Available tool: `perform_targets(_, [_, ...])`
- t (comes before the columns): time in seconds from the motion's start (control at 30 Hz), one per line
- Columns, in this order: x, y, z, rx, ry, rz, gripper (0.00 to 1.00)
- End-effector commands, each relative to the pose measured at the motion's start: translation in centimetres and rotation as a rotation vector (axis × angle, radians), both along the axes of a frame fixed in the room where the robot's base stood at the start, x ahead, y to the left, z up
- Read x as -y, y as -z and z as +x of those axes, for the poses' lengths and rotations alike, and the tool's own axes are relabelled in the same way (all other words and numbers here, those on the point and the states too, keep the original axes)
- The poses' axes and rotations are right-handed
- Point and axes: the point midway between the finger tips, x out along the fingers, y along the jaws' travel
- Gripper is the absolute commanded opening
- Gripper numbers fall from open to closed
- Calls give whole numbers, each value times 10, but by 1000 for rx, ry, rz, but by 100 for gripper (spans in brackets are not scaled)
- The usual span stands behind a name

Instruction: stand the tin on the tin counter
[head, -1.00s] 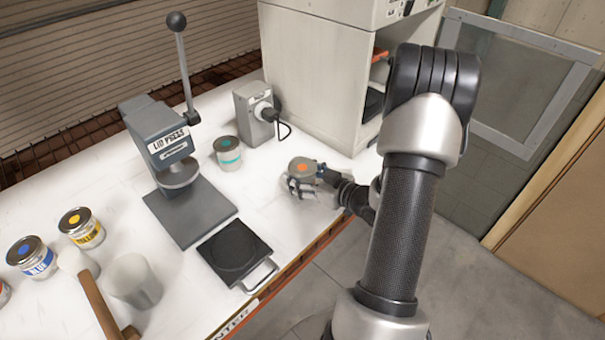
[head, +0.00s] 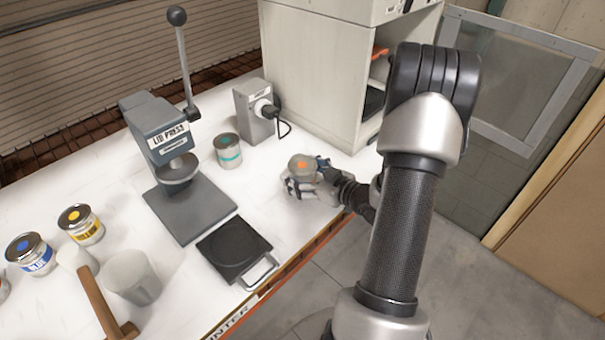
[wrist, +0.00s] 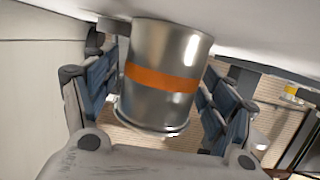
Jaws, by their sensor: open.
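The tin (head: 301,170) is metallic with an orange band and an orange dot on its lid. It stands upright on the white tin counter (head: 275,205), near the front edge at the right end. In the wrist view the tin (wrist: 163,88) appears upside down, with its base at the white surface. My gripper (head: 308,184) is low at the counter, with its fingers on either side of the tin. The wrist view shows the fingers spread, with a small gap beside the tin.
A teal-banded tin (head: 228,152) and a grey switch box (head: 254,112) stand behind. The lid press (head: 165,150) and a black scale (head: 233,250) are to the left. Blue and yellow tins, a cup (head: 132,278) and a mallet (head: 98,300) are farther left. A cabinet (head: 310,75) stands behind.

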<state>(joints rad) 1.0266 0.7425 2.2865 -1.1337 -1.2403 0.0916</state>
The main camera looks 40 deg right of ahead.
Motion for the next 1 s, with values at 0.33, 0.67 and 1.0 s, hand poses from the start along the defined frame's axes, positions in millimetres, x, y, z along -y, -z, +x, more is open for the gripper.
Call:
perform_targets(0.33, [-5, 14, -4, -32, 1, 24, 79])
perform_targets(0.67, [1, -14, -45, -28, 8, 22, 79])
perform_targets(1.0, [6, -35, -105, -21, 5, 15, 79])
